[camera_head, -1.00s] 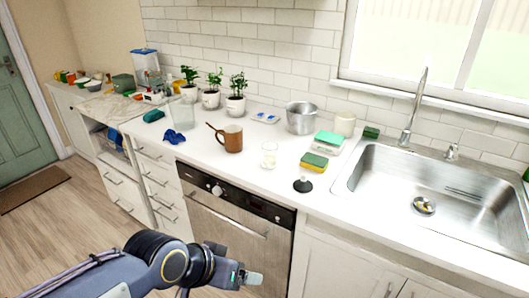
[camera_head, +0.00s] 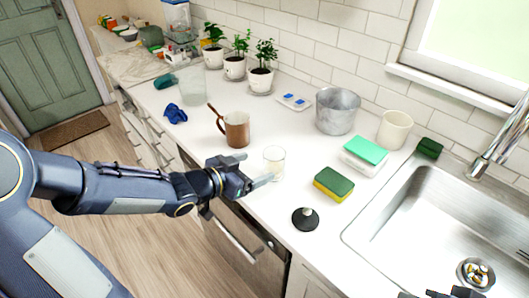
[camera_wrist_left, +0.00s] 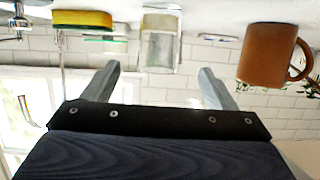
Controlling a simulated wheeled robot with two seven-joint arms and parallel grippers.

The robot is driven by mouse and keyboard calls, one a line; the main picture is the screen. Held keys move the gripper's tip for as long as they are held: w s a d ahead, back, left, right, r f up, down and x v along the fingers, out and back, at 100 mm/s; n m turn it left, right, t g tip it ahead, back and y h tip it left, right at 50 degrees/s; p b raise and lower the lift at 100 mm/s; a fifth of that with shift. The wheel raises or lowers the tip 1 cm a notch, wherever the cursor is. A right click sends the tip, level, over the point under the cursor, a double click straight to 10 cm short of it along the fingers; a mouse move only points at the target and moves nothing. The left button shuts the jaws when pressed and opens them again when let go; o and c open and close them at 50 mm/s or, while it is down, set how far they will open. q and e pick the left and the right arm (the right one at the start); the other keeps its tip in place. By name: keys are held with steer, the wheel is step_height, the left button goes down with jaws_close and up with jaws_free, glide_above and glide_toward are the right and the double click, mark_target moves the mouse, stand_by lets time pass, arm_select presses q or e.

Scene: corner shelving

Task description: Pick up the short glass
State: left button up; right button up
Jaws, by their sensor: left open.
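The short glass (camera_head: 274,163), small and clear, stands upright on the white counter to the right of the brown mug. My left gripper (camera_head: 262,172) is open at the counter's front edge, just in front of the glass, with nothing in it. In the left wrist view, which is upside down, the short glass (camera_wrist_left: 160,42) lines up between the two spread fingers (camera_wrist_left: 158,70), beyond their tips. A dark part at the bottom edge of the head view seems to be my right gripper (camera_head: 452,293); its jaws cannot be made out.
The brown mug (camera_head: 236,130) with a spoon-like handle stands left of the glass. A green-yellow sponge (camera_head: 334,184) and a black stopper (camera_head: 305,219) lie to the right. A metal pot (camera_head: 337,111), a cream cup (camera_head: 395,129) and a larger clear glass (camera_head: 192,86) stand farther off.

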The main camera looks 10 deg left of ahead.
mark_target(281, 156)
arm_select(q)
steer(key=shift+x, duration=0.8)
steer(key=x, duration=0.6)
steer(key=shift+w+d+r+b, duration=0.15)
steer(key=shift+w+d+b, duration=0.1)
steer(key=shift+d+b, duration=0.05)
steer(key=c, duration=1.1)
steer(key=shift+r, duration=0.1)
steer(key=shift+c, duration=0.9)
